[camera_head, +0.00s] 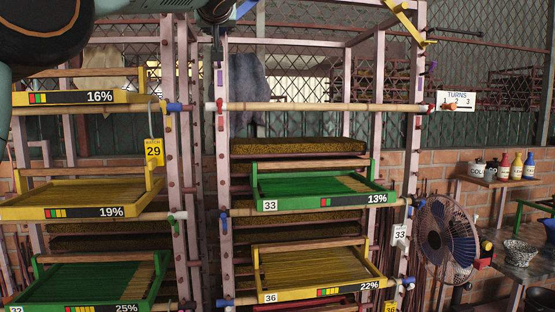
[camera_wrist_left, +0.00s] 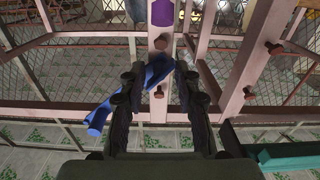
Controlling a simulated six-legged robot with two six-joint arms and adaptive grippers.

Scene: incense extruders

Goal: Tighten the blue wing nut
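A bright blue, winged piece, which looks like the blue wing nut (camera_wrist_left: 155,76), lies slantwise across the left wrist view in front of a pink post. A blue part also shows at the top edge of the head view (camera_head: 245,8), beside my left gripper (camera_head: 217,18). In the left wrist view, my left gripper's dark fingers (camera_wrist_left: 157,70) stand apart on both sides of the blue piece's middle. One end reaches out past the left finger. I cannot tell whether either finger touches it. My right gripper is not in view.
Pink racks (camera_head: 221,150) with bamboo poles hold yellow trays (camera_head: 95,97) and green trays (camera_head: 262,186) of incense sticks. Red pegs stick out of the posts. A fan (camera_head: 447,240) and a shelf with bottles (camera_head: 503,182) stand at right. A "TURNS" sign (camera_head: 456,101) hangs behind.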

